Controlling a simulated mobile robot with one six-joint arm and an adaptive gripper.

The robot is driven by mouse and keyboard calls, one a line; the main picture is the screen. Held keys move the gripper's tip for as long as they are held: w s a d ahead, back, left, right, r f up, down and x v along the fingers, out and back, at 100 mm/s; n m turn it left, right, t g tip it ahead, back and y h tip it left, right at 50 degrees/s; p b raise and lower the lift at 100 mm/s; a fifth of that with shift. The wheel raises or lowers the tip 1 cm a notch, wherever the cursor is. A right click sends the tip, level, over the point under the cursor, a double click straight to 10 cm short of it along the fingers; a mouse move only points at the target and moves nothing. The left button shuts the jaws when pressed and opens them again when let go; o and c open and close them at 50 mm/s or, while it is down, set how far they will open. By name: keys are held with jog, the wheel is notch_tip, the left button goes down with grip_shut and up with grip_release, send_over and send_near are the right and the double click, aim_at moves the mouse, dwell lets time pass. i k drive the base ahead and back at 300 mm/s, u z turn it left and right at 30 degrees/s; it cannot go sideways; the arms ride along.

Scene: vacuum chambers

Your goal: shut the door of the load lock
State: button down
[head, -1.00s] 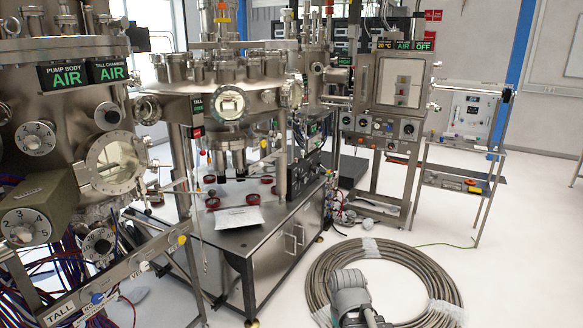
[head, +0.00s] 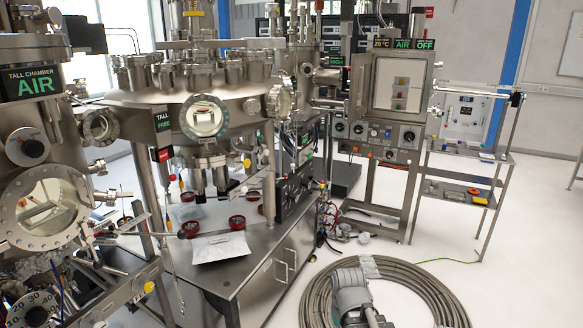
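A steel box chamber with a large square window in its front (head: 397,88) stands at the back right, under displays reading 20 °C, AIR and OFF. It may be the load lock, but I see no label that names it. Small items show behind its window. Whether its front stands ajar or flush cannot be told from here. Part of my own grey arm (head: 355,296) shows at the bottom, low in front of the camera. My gripper is out of view.
The tall chamber (head: 40,205), reading AIR, and a steel bench (head: 240,262) bound the left side. A coiled hose (head: 318,290) lies on the floor ahead. A rack with shelves (head: 450,190) stands right of the box chamber. White floor at the right is open.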

aim_at(355, 113)
jog(key=z, duration=0.1)
jog(key=i, duration=1.7)
jog(key=z, duration=0.25)
jog(key=i, duration=1.95)
jog(key=z, duration=0.05)
